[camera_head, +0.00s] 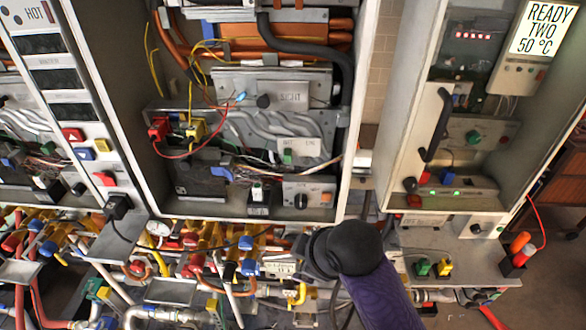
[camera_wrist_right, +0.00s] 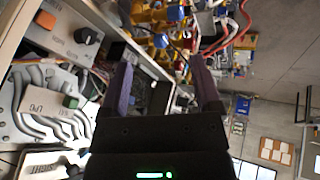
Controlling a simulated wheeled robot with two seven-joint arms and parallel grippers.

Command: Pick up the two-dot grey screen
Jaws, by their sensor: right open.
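A grey control unit with a lit white screen (camera_head: 543,28) reading "READY TWO 50 °C" is at the top right in the head view. I cannot tell for certain that it is the two-dot grey screen. My right arm, purple with a black wrist (camera_head: 348,250), comes in from the bottom, below and left of that unit; its fingertips are hidden there. In the right wrist view the purple fingers of my right gripper (camera_wrist_right: 162,62) are spread apart with nothing between them. My left gripper is not in view.
An open heater cabinet (camera_head: 352,110) with wires and pipes fills the centre of the head view. A second cabinet (camera_head: 395,110) holds a black curved handle (camera_head: 436,125). Crowded pipes and valves (camera_head: 200,265) lie below. Orange-handled tools (camera_head: 520,245) stand at the right.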

